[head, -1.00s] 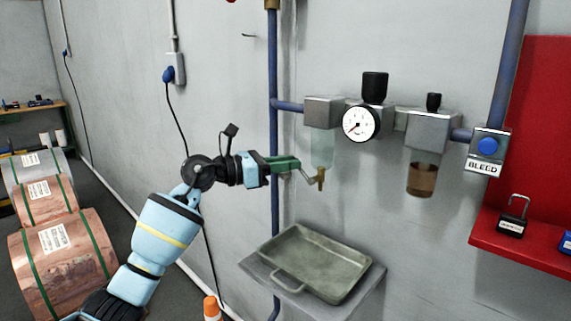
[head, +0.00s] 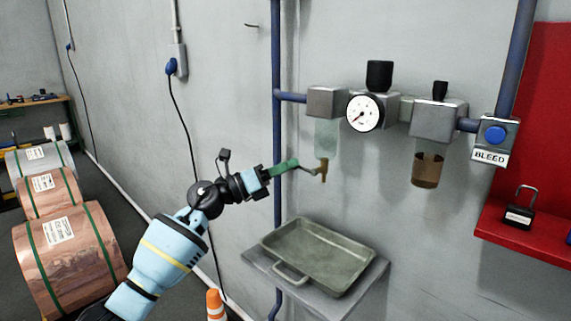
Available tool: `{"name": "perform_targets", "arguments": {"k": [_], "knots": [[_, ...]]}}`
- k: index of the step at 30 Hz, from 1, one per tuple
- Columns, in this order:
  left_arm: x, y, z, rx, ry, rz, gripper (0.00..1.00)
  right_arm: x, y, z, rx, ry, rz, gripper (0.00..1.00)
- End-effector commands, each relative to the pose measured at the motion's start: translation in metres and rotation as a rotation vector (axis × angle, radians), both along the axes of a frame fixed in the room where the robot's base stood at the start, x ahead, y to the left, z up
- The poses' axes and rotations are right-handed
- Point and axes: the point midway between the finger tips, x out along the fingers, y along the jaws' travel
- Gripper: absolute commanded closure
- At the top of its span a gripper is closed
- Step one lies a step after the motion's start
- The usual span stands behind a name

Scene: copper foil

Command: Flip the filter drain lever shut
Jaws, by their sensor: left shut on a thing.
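The filter (head: 326,138) has a clear, pale bowl under a grey metal head on the wall. A small brass drain valve (head: 323,172) hangs below the bowl. A thin grey drain lever (head: 309,169) reaches from the valve to the left, sloping up a little toward its outer end. My left gripper (head: 296,164), with green fingers, comes in from the left and is shut on the outer end of the lever. The fingers hide that end. My right gripper is out of view.
A metal tray (head: 317,257) sits on a wall shelf below the valve. A blue pipe (head: 277,190) runs upright behind my gripper. A gauge (head: 365,112), an amber bowl (head: 427,170) and a BLEED button box (head: 493,141) are to the right.

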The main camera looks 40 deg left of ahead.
Motion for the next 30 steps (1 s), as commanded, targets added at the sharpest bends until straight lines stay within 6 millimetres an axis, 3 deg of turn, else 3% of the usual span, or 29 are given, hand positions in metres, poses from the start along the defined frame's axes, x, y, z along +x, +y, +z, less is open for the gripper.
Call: {"name": "perform_targets", "arguments": {"k": [1,20,21,25,30], "knots": [[0.0001,-0.0030,-0.0078,-0.012,0.013,-0.008,1.00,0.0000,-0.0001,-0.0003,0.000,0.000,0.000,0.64],[0.0003,-0.0045,-0.0131,-0.066,0.021,-0.011,1.00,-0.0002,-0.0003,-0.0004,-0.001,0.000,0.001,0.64],[0.0003,-0.0046,-0.0133,-0.066,0.021,-0.011,0.75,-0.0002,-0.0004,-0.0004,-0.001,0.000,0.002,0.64],[0.0005,-0.0039,-0.0121,-0.067,0.019,-0.009,0.58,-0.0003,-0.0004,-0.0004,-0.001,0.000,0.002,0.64],[0.0002,-0.0027,-0.0091,-0.068,0.014,-0.006,0.56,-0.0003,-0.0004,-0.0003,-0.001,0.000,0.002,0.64]]}}
